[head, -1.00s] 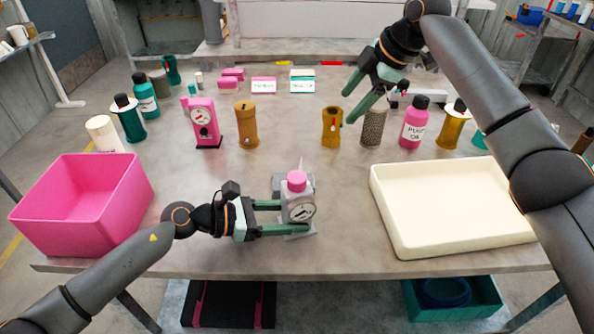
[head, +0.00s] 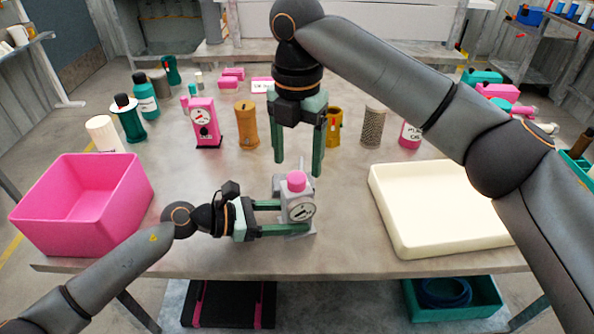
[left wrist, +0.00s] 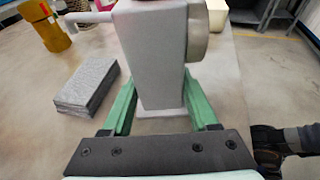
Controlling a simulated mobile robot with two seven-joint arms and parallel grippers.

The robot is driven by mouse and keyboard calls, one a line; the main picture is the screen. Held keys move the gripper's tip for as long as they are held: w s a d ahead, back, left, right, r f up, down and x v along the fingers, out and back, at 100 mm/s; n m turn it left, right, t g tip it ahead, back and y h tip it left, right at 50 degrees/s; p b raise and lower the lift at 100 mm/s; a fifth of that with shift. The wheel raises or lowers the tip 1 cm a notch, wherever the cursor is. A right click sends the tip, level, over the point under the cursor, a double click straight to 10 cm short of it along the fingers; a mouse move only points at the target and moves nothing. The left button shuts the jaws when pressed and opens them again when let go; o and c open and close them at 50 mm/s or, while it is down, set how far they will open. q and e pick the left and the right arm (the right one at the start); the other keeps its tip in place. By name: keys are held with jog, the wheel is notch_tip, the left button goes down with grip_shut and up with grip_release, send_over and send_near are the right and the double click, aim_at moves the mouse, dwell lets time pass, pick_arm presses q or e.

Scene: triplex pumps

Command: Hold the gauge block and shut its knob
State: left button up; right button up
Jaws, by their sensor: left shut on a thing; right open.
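The gauge block (head: 299,211) stands upright near the front middle of the table. It is a grey block with a round white dial on its front and a pink knob (head: 296,181) on top. My left gripper (head: 284,218) is shut on the block, one finger on each side. In the left wrist view the grey block (left wrist: 152,55) stands between the green fingers (left wrist: 160,103). My right gripper (head: 298,170) points down, open and empty, with its fingertips just above and behind the pink knob. I cannot tell whether they touch anything.
A pink bin (head: 85,205) stands at the left and a cream tray (head: 440,210) at the right. Behind are a pink gauge block (head: 204,122), an orange cylinder (head: 246,125) and a mesh cylinder (head: 373,126). A grey slab (left wrist: 88,86) lies beside the held block.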

aim_at(298, 176)
jog(key=shift+f, duration=2)
jog(key=shift+c, duration=0.4)
grip_shut()
